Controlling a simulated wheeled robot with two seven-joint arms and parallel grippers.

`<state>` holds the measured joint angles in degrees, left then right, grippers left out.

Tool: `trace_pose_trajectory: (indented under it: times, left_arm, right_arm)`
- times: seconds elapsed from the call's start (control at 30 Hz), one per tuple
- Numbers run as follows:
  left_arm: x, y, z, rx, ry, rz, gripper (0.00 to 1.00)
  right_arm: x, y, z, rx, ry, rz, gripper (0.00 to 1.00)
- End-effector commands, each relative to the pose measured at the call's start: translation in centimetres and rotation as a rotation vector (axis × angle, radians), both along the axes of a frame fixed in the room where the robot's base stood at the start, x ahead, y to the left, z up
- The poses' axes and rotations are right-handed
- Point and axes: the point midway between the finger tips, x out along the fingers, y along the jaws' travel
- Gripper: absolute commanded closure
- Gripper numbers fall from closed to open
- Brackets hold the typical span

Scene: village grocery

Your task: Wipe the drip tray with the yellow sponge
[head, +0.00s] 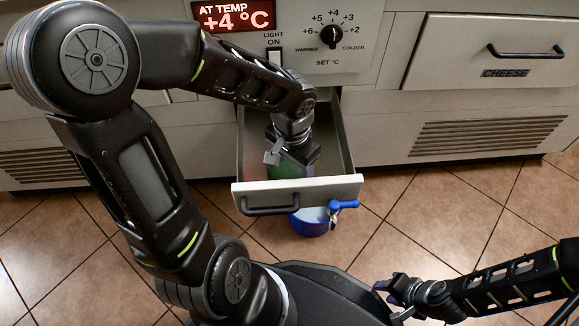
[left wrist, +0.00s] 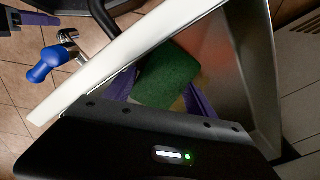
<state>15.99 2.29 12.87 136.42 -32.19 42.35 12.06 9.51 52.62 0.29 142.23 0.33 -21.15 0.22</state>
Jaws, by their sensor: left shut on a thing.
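The drip tray (head: 340,150) is a pale metal drawer pulled out below the control panel, with a white front and a dark handle. My left gripper (head: 291,160) reaches down into it. The sponge shows its green face (left wrist: 168,75) between the purple fingers in the left wrist view, with a little yellow at its lower edge. In the head view only a green patch (head: 285,171) of it shows under the gripper. Whether it touches the tray floor is hidden. My right gripper (head: 388,300) is empty at the lower right, its fingers apart.
A blue bucket (head: 311,222) with a blue-handled tap (head: 345,205) stands on the tiled floor just under the tray front. The control panel (head: 335,40) is behind my left arm. A closed cheese drawer (head: 485,55) is at the right. The floor at right is clear.

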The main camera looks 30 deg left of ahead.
Motion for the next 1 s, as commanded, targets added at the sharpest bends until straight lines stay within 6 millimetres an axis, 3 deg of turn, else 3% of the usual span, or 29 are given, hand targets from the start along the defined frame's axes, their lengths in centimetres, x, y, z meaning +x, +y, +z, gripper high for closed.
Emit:
trace_pose_trajectory:
  times: [0.03,0.07,0.6,1.0]
  left_arm:
    - [-1.9,-0.9,-0.7,-0.015,0.056,0.011,1.00]
    - [-1.9,-0.9,-0.7,-0.015,0.057,0.011,1.00]
    - [1.0,1.4,-0.4,-0.014,0.050,0.016,1.00]
    - [1.5,1.8,-0.4,-0.012,0.043,0.016,1.00]
  right_arm:
    - [0.0,0.0,0.1,0.000,0.000,0.000,0.64]
    - [0.0,0.0,0.1,0.000,0.000,0.000,0.64]
    - [0.0,0.0,0.6,0.000,0.000,0.000,0.64]
    - [0.0,0.0,0.6,0.000,0.000,0.000,0.64]
